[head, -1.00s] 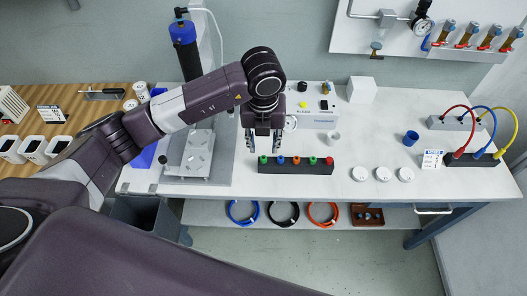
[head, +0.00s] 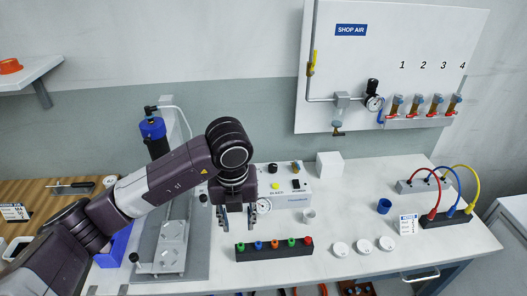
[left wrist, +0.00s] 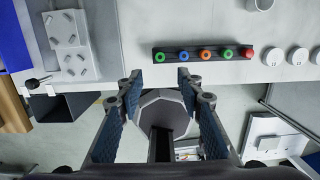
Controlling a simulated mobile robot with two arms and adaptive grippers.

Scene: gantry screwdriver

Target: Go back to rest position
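My right gripper is not in view.
A control box (head: 285,195) with a gauge stands behind the gripper. White discs (head: 363,246), a blue cup (head: 384,206) and coloured cables (head: 445,195) are at right. A shop air panel (head: 390,70) is on the wall.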

